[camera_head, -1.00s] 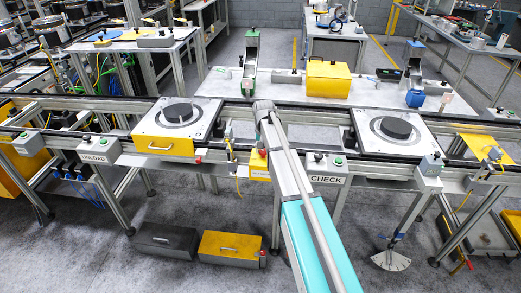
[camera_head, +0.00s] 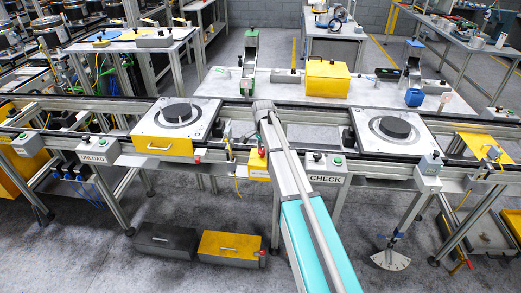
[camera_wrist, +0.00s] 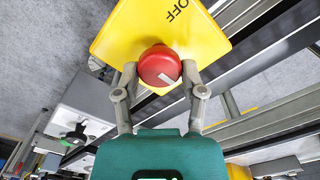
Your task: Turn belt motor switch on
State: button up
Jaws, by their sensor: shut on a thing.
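The belt motor switch is a round red knob (camera_wrist: 159,65) with a white line on its face, on a yellow plate (camera_wrist: 200,32) lettered OFF. My gripper (camera_wrist: 160,80) is shut on the knob, one finger on each side. The white line lies at a slant; the OFF lettering is beyond the knob in the wrist view, and any other lettering is hidden. In the head view the yellow switch box (camera_head: 258,167) hangs on the conveyor's front rail, partly covered by my arm. My gripper is hidden there.
A pallet with a dark disc (camera_head: 177,113) sits on the conveyor to the left, and another with a dark disc (camera_head: 395,128) to the right. A CHECK button box (camera_head: 327,169) is right of my arm. A yellow drawer case (camera_head: 230,246) lies on the floor.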

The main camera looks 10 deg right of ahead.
jog(key=shift+w+a, duration=0.2)
jog(key=shift+a, duration=0.1)
jog(key=o, duration=1.2)
jog(key=shift+w, duration=0.1)
jog(key=shift+c, duration=0.2)
jog(key=shift+s, duration=0.25)
jog(key=shift+s+a+r, duration=0.15)
jog(key=shift+s+a, duration=0.2)
jog(key=shift+s, duration=0.3)
jog(key=shift+s+a+r, duration=0.1)
jog(key=shift+s+a, duration=0.25)
jog(key=shift+s, duration=0.25)
jog(key=s+n, duration=1.2)
jog(key=s, duration=1.5)
jog(key=shift+f, duration=0.25)
jog(key=shift+d, duration=0.1)
